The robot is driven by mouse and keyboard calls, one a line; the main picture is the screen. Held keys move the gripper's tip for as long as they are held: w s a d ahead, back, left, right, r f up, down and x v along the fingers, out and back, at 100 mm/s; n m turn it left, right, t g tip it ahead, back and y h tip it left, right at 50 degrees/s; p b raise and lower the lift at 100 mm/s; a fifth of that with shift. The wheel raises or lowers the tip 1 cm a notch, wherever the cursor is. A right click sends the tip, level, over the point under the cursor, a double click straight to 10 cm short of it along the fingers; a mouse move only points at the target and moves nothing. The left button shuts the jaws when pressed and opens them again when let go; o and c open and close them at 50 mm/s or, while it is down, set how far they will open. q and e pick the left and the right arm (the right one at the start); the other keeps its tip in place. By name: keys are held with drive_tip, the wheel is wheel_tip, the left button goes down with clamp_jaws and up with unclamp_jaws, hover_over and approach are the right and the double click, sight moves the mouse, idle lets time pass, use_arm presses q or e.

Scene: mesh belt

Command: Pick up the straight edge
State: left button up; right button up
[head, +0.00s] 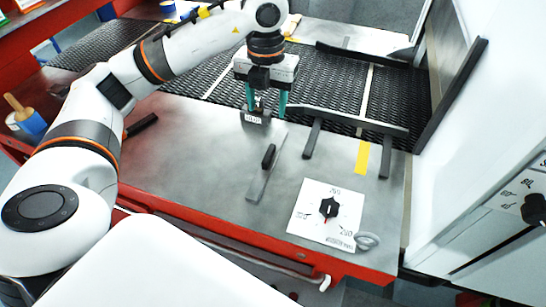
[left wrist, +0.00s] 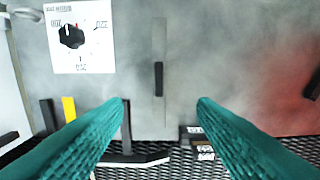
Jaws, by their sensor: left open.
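The straight edge (head: 258,188) is a thin flat grey metal bar with a black grip (head: 268,157). It lies on the steel worktop, left of the white dial card. My left gripper (head: 267,110) has green fingers, spread apart and empty, pointing down beyond the bar's far end near the mesh belt. In the left wrist view, the straight edge (left wrist: 159,112) lies below and between the two fingertips (left wrist: 161,103), apart from them. Its grey blends into the worktop. My right gripper is not in view.
A small labelled dark block (head: 255,118) stands by the left fingers. A dark rail with legs (head: 350,121) runs along the belt edge (head: 322,85). A dial card (head: 325,215) and yellow strip (head: 362,157) lie to the right. The worktop (head: 190,160) left of the bar is mostly clear.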

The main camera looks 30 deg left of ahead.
use_arm(q)
drive_tip(key=b, duration=0.4)
hover_over(268, 153)
wheel_tip(268, 153, down, 5)
wheel_tip(268, 153, down, 7)
drive_tip(key=shift+w+r+p, duration=0.1)
drive_tip(key=shift+p, duration=0.35)
drive_tip(key=shift+f+p, duration=0.35)
drive_tip(key=shift+f, duration=0.25)
wheel_tip(268, 153, down, 4)
drive_tip(key=shift+r+p, duration=0.2)
drive_tip(key=shift+p, duration=0.4)
drive_tip(key=shift+f, duration=0.4)
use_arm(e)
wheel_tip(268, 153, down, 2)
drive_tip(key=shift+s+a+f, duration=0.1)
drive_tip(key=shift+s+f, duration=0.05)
use_arm(q)
drive_tip(key=shift+c, duration=0.4)
clamp_jaws()
